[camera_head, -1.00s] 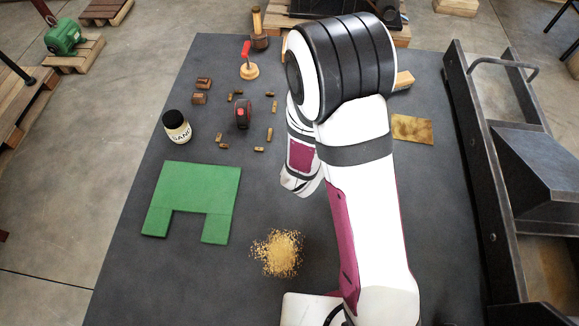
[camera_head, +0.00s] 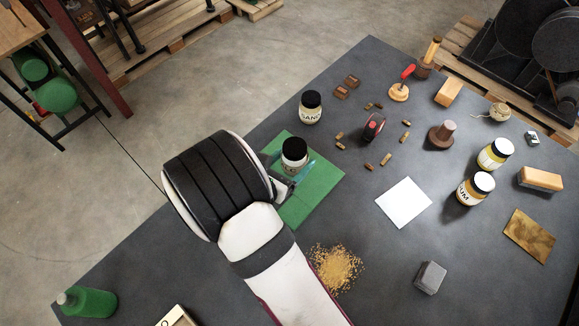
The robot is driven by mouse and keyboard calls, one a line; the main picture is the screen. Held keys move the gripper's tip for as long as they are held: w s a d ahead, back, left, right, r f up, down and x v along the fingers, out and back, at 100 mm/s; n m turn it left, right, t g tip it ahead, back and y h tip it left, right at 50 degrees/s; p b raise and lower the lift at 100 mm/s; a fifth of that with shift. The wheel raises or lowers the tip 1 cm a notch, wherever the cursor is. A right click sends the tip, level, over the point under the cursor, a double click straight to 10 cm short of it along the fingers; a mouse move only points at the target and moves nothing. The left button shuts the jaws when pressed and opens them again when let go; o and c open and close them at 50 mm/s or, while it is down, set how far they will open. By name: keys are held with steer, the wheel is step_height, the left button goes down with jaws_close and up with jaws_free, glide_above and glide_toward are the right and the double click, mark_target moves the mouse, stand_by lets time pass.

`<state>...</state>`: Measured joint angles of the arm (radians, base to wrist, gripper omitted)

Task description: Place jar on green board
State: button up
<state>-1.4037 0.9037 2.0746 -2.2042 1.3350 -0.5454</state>
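A jar (camera_head: 294,157) with a black lid and pale label stands upright over the green board (camera_head: 318,192). I cannot tell whether its base touches the board. My gripper (camera_head: 291,170) is at this jar, with finger parts showing at its lower left and lower right. My wrist hides part of the grip, so I cannot tell whether the fingers press on the jar. A second jar (camera_head: 311,108), labelled SAND, stands on the dark table just beyond the board. My arm covers the board's left part.
A yellow grain pile (camera_head: 336,268) lies in front of the board. A white sheet (camera_head: 404,203), a grey block (camera_head: 430,278) and a brown knobbed tool (camera_head: 441,134) lie to the right. Small wooden pieces surround a red-and-black object (camera_head: 374,127). A green bottle (camera_head: 87,302) is at lower left.

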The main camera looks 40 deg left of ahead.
mark_target(284, 171)
steer(key=f, duration=0.2)
steer(key=a+f, duration=0.1)
steer(key=f, duration=0.1)
steer(key=shift+s+a, duration=0.1)
steer(key=shift+s, duration=0.2)
steer(key=shift+f, duration=0.45)
steer(key=shift+f, duration=0.15)
